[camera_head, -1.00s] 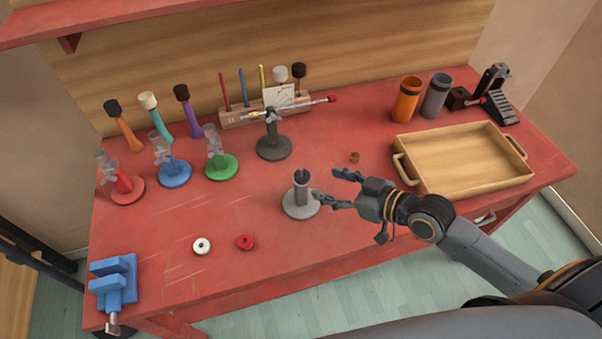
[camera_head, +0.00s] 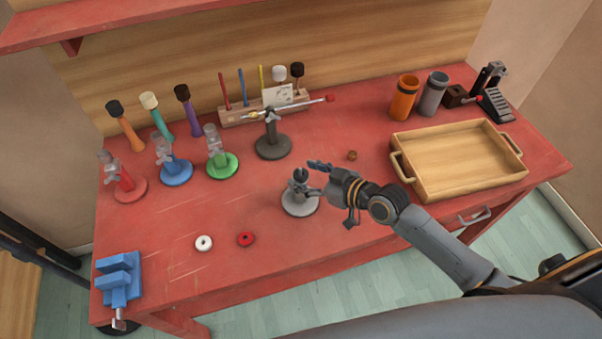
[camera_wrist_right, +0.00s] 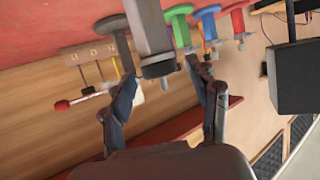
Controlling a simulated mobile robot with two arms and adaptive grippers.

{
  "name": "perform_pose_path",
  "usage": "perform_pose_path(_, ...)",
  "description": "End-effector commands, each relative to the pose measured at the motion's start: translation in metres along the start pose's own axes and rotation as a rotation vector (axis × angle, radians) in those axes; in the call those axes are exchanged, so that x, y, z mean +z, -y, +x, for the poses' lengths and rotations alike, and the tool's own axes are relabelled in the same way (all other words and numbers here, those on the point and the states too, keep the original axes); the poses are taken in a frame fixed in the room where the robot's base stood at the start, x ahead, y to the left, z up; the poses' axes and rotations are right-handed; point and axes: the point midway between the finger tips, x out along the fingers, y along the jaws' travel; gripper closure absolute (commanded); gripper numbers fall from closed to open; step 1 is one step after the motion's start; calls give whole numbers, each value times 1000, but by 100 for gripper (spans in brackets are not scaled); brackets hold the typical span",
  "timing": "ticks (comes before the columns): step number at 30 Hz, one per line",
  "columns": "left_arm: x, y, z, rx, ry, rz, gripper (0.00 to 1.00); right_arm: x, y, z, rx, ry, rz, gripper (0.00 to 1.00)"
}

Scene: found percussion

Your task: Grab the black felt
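A grey stand (camera_head: 300,203) with a round base is on the red table in front of my right gripper. A small dark piece (camera_head: 299,174) is at its top; I cannot tell for sure that it is the black felt. My right gripper (camera_head: 313,178) is open and empty, its fingers on the right side of the stand's top. In the right wrist view the two open fingers (camera_wrist_right: 163,70) point toward a grey post (camera_wrist_right: 148,28), whose end shows between their tips. I cannot tell if they touch it. My left gripper is out of view.
A white ring (camera_head: 204,243) and a red ring (camera_head: 246,239) lie at the front. A dark stand (camera_head: 273,148) is behind, with a brown ring (camera_head: 352,155) to its right. Red, blue and green (camera_head: 222,166) stands are left. A wooden tray (camera_head: 402,168) is right.

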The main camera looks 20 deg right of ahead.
Motion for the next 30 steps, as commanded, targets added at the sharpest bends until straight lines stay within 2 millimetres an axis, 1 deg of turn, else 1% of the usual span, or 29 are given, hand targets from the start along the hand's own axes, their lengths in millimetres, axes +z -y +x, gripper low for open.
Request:
perform_pose_path(1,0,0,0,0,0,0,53,0,0,0,0,0,0,51)
perform_pose_path(5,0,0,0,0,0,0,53,0,0,0,0,0,0,73)
perform_pose_path(14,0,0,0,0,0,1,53,0,0,0,0,1,0,74)
perform_pose_path(17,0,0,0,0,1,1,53,-3,0,-1,0,0,0,74)
perform_pose_path(20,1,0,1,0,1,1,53,-14,0,-5,-1,-4,-1,74)
perform_pose_path(27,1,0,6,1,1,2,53,-58,0,-24,0,-5,-4,74)
perform_pose_path(30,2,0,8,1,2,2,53,-74,0,-30,0,-3,-3,74)
